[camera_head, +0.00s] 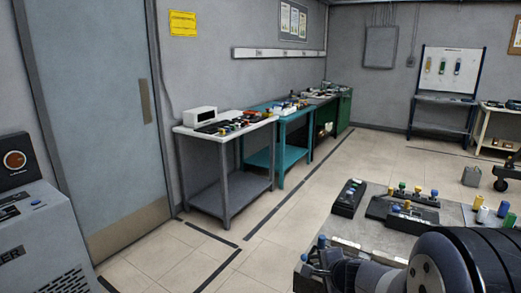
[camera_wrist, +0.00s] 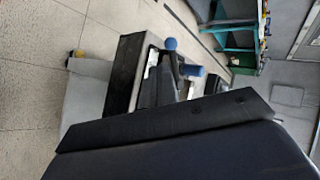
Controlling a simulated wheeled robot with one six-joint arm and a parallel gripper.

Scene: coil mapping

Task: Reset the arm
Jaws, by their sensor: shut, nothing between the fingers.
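My gripper (camera_head: 316,252) is at the lower right of the head view, at the end of my dark arm, by the near left edge of a grey workbench (camera_head: 455,217). Its small blue tips and dark fingers also show in the wrist view (camera_wrist: 180,58), beside a large dark part of my own. The gripper is shut and I see nothing held in it. Part of it is hidden by my arm in the head view.
Coils with coloured tops and dark trays (camera_head: 348,197) stand on the workbench. A white-topped table (camera_head: 222,140) and a teal table (camera_head: 283,115) line the left wall. A grey machine (camera_head: 35,240) stands at left. Tiled floor (camera_head: 290,200) lies open between.

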